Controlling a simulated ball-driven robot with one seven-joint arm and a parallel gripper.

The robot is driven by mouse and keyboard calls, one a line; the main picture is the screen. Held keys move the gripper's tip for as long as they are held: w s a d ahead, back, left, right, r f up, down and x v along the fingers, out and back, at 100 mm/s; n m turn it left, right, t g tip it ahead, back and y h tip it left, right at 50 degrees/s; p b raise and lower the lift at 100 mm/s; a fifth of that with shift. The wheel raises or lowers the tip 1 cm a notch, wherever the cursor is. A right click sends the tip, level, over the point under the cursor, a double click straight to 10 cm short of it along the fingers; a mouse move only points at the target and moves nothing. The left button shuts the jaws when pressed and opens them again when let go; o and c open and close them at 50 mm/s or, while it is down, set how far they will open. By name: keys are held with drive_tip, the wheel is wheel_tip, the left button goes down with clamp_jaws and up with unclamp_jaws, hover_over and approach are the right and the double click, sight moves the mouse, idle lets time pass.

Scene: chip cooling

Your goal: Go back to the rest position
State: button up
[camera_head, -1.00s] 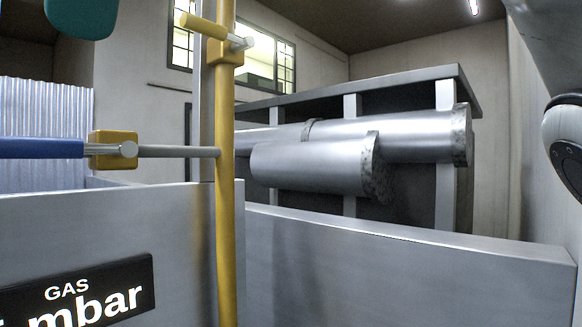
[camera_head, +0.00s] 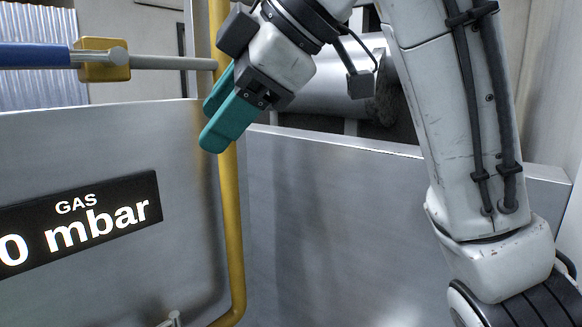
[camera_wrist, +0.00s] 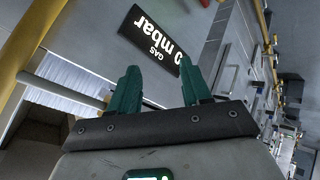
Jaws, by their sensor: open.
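My gripper (camera_head: 212,127) shows in the head view at the upper middle, with teal fingers pointing down and left in front of the yellow gas pipe (camera_head: 233,220). In the wrist view my gripper (camera_wrist: 160,85) has its two teal fingers apart, with nothing between them. It is open and empty. My white arm comes up from the lower right and hides part of the silver cylinders (camera_head: 335,92) behind.
A blue-handled lever (camera_head: 35,55) with a yellow valve block (camera_head: 103,60) is at the upper left.

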drive_tip(key=w+d+f+m, duration=0.2)
drive_tip(key=d+f+m, duration=0.2)
drive_tip(key=f, duration=0.7)
drive_tip(key=w+d+f+m+t, duration=0.1)
drive_tip(key=d+f+m, duration=0.25)
drive_tip(key=f, duration=0.65)
drive_tip(key=w+d+f+m, duration=0.2)
drive_tip(key=d+f+m, duration=0.2)
drive_tip(key=f, duration=0.7)
drive_tip(key=s+d+f+m+h, duration=0.1)
drive_tip(key=s+d+f+m, duration=0.25)
drive_tip(key=f, duration=0.45)
drive_tip(key=s+d+f+m+h, duration=0.2)
drive_tip(key=s+d+f, duration=0.25)
drive_tip(key=f, duration=0.45)
drive_tip(key=s+d+f+m+g+h, duration=0.1)
drive_tip(key=s+d+f, duration=0.3)
drive_tip(key=s, duration=0.4)
drive_tip(key=s+d+f+m+g+h, duration=0.1)
drive_tip(key=s+d+f+m+h, duration=0.1)
drive_tip(key=s+d+f, duration=0.3)
drive_tip(key=s+d+f+m+g+h, duration=0.1)
drive_tip(key=s+d+f, duration=0.4)
drive_tip(key=s, duration=0.7)
drive_tip(key=shift+s+d+m+g+h, duration=0.3)
drive_tip(key=shift+d+m+h, duration=0.15)
drive_tip(key=shift+m+h, duration=0.4)
